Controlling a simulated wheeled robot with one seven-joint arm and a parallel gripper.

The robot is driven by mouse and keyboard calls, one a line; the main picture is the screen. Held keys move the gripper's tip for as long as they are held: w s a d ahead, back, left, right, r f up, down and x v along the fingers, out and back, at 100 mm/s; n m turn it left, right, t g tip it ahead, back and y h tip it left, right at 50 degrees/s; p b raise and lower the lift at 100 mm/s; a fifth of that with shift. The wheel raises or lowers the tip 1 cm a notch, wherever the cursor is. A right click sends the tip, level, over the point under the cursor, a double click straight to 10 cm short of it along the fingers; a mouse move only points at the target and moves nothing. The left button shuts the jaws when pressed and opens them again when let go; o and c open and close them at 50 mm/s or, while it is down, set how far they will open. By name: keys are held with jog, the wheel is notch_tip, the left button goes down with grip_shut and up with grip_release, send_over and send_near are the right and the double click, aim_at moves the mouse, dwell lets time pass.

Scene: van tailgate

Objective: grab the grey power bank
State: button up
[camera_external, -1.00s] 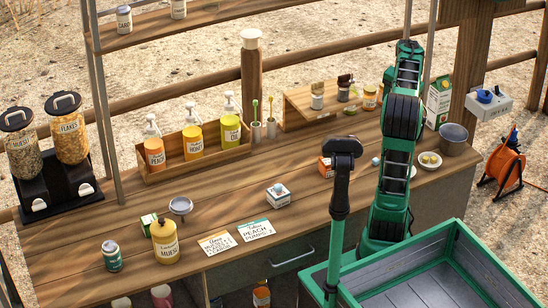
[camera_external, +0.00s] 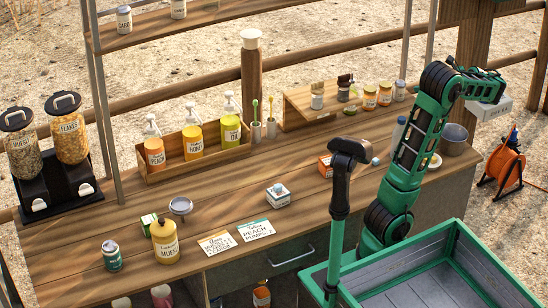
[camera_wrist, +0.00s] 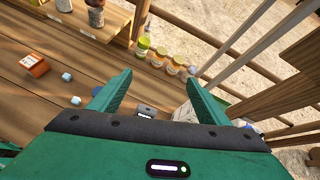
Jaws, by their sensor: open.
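A small grey block (camera_wrist: 146,111) with a white marking lies on the counter in the wrist view. It looks like the power bank, but its lower part is cut off by my gripper's body. I cannot make it out in the external view, where my arm covers that part of the counter. My gripper (camera_wrist: 157,78) is open and empty, with its two green fingers apart and the grey block lower down between them in the picture. In the external view my gripper (camera_external: 492,88) is at the upper right, above the counter's right end.
Several jars (camera_external: 385,95) stand on a small wooden riser (camera_external: 295,108) at the back. A pale bottle (camera_external: 397,133) and a grey bucket (camera_external: 455,138) flank my arm. An orange box (camera_external: 325,166) sits left of it. The counter's middle (camera_external: 250,195) is mostly clear.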

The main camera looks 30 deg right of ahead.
notch_tip(320, 180, down, 18)
jog(key=s+d+m+t, duration=0.2)
jog(key=m, duration=0.1)
jog(key=x, duration=0.6)
jog(key=shift+d, duration=0.15)
jog(key=x, duration=0.5)
jog(key=shift+a, duration=0.3)
jog(key=c, duration=1.3)
jog(key=shift+r, duration=0.15)
